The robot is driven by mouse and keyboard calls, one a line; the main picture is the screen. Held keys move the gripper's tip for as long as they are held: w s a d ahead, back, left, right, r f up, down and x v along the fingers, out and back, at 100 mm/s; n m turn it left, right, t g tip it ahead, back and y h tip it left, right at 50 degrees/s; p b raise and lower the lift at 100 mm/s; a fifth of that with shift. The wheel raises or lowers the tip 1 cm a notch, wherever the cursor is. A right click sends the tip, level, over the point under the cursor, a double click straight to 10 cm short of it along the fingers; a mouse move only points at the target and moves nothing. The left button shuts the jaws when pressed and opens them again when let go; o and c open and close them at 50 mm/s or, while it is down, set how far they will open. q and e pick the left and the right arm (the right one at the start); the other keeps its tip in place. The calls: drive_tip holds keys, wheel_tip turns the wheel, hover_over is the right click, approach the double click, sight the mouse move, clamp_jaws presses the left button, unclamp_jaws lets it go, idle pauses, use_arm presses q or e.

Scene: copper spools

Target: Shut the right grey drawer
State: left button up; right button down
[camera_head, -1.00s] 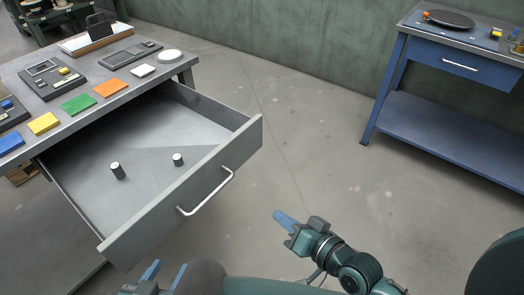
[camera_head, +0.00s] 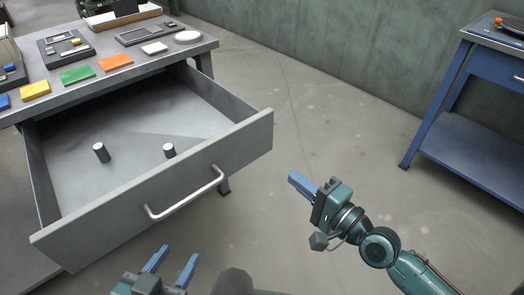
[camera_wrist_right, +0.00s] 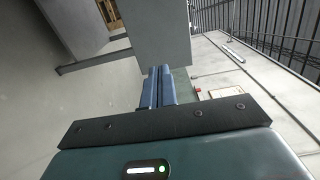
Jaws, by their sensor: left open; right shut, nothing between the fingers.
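The right grey drawer (camera_head: 190,180) is pulled well out from under the grey table in the head view. Its front panel carries a pale bar handle (camera_head: 185,203). Two small dark cylinders with light tops, one on the left (camera_head: 101,152) and one on the right (camera_head: 169,150), stand inside it. My left gripper (camera_head: 170,262) is open and empty, in front of the drawer's front panel and apart from it. My right gripper (camera_head: 297,182) is shut and empty, to the right of the drawer front. Its closed fingers also show in the right wrist view (camera_wrist_right: 158,88), with a grey panel beyond them.
The grey table (camera_head: 130,68) holds coloured cards, a white disc (camera_head: 188,37) and dark trays. A blue workbench (camera_head: 470,140) stands at the right. Open floor (camera_head: 320,110) lies between the drawer and the bench.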

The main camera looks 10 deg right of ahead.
sight(251, 144)
drive_tip(key=x, duration=1.2)
drive_tip(key=shift+w+a, duration=0.1)
drive_tip(key=shift+w, duration=0.05)
